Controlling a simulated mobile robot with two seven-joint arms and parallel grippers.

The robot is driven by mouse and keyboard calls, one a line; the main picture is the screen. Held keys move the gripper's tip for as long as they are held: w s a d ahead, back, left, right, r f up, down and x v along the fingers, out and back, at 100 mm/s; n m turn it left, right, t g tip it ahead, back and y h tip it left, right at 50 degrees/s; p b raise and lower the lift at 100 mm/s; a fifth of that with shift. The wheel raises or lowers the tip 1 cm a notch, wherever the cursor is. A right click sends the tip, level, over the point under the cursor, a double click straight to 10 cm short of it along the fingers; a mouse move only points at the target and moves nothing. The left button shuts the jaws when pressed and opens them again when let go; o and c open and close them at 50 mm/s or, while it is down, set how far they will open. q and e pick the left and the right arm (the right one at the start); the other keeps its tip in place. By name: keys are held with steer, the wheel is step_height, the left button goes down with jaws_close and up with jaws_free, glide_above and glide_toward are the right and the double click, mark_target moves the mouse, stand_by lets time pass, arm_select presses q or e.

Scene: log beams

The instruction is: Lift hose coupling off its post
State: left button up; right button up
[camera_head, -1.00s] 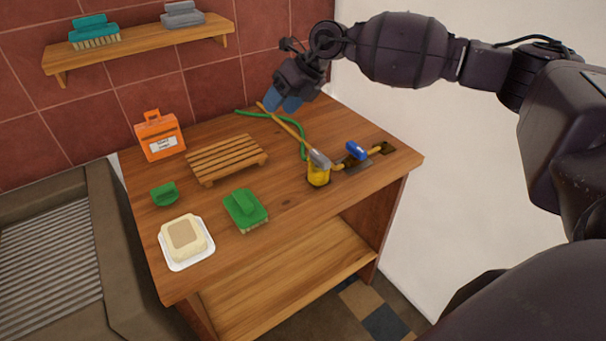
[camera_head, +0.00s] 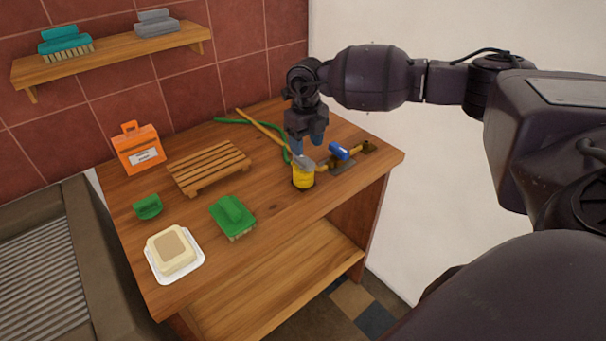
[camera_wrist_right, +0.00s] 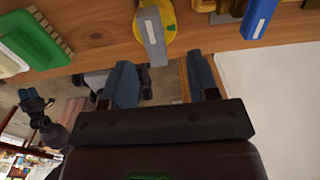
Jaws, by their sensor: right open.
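A yellow round piece (camera_head: 303,179) with a grey lever-like part (camera_head: 303,161) on top stands near the worktop's front right. It looks like the hose coupling; any post under it is hidden. The yellow piece (camera_wrist_right: 171,46) and grey part (camera_wrist_right: 154,38) also show in the right wrist view. My right gripper (camera_head: 307,143) points down just above and behind it, open and empty. In the right wrist view its fingers (camera_wrist_right: 163,80) are apart. What looks like my left gripper (camera_wrist_right: 32,98) is small at the left there; its opening is unclear.
A blue-handled valve (camera_head: 338,151) on yellow pipe stands close right. A green hose (camera_head: 285,150) and a wooden stick (camera_head: 258,125) lie behind. A slatted rack (camera_head: 209,167), green brush (camera_head: 233,215), soap dish (camera_head: 174,254) and orange box (camera_head: 138,148) are left.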

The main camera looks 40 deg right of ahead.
mark_target(303, 159)
steer(key=shift+w+a+f, duration=0.1)
steer(key=shift+a+f, duration=0.05)
steer(key=shift+f, duration=1.25)
steer(key=shift+w+a+f, duration=0.1)
steer(key=shift+f, duration=1.25)
jaws_close()
